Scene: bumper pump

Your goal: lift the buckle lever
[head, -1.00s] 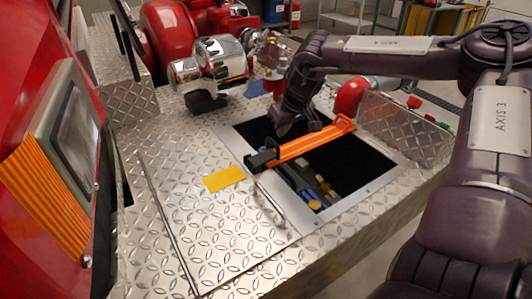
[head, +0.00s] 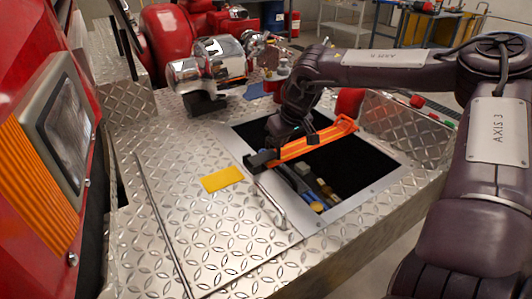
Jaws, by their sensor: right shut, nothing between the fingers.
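An orange strap (head: 318,143) lies across the dark opening in the diamond-plate deck. At its near left end is a black buckle (head: 260,159), which rests by the left rim of the opening. The buckle's lever is too small to tell apart from the buckle. My right gripper (head: 281,137) is just above and behind the strap, close to the buckle. It is shut with nothing seen in it. I cannot tell whether its fingertips touch the buckle or strap. My left gripper is not in view.
The open compartment (head: 375,168) holds several small items at its left side. A yellow plate (head: 222,179) lies on the deck left of the buckle. A metal handle (head: 272,205) is in front. Chrome pump fittings (head: 208,65) stand behind. A red truck body with a headlight (head: 65,125) is at left.

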